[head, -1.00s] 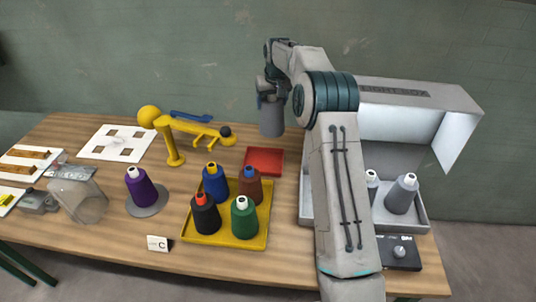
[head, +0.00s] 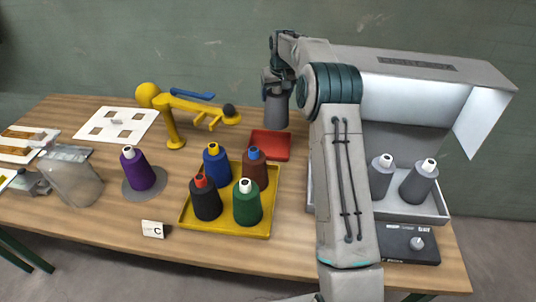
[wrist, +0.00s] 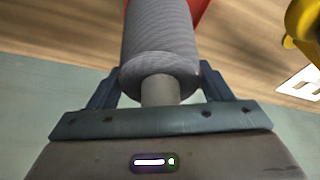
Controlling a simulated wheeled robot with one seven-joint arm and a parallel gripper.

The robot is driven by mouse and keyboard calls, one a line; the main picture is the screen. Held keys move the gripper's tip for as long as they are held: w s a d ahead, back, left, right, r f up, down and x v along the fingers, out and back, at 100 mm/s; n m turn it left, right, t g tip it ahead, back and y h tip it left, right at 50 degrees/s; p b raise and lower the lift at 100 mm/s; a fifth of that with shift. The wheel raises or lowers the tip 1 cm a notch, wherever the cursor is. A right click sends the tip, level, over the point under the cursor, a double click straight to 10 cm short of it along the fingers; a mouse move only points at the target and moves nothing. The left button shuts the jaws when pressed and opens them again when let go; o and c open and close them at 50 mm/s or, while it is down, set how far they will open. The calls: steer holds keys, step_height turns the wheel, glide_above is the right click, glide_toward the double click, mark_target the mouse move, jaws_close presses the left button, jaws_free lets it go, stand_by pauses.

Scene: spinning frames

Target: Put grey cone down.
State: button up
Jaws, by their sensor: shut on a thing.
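My gripper (head: 276,78) is shut on the grey cone (head: 276,106) by its narrow top, in the head view. The cone hangs below the gripper, close above or at the far edge of the red tray (head: 270,144); contact cannot be told. In the wrist view the cone (wrist: 160,45) sits between the fingers (wrist: 158,92), with part of the red tray (wrist: 204,8) behind it. Two more grey cones (head: 382,178) (head: 418,182) stand in the grey lit box (head: 436,207) on the right.
A yellow tray (head: 222,229) holds blue, brown, black and green cones. A yellow arm stand (head: 172,125) is left of the red tray. A purple cone (head: 137,170) stands on a grey disc. A black scale-like device (head: 405,250) is at front right.

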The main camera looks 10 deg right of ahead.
mark_target(277, 120)
steer(key=shift+w+d+f+b, duration=0.15)
steer(key=shift+f+b, duration=0.1)
steer(key=shift+f, duration=0.25)
steer(key=shift+s+d+f+b, duration=0.1)
steer(key=shift+d+f+b, duration=0.1)
steer(key=shift+f, duration=0.3)
step_height(277, 120, down, 10)
steer(key=shift+a+r+p, duration=0.1)
steer(key=shift+a+p, duration=0.05)
steer(key=shift+p, duration=0.9)
steer(key=shift+f, duration=0.25)
steer(key=o, duration=1.8)
steer(key=shift+r, duration=0.15)
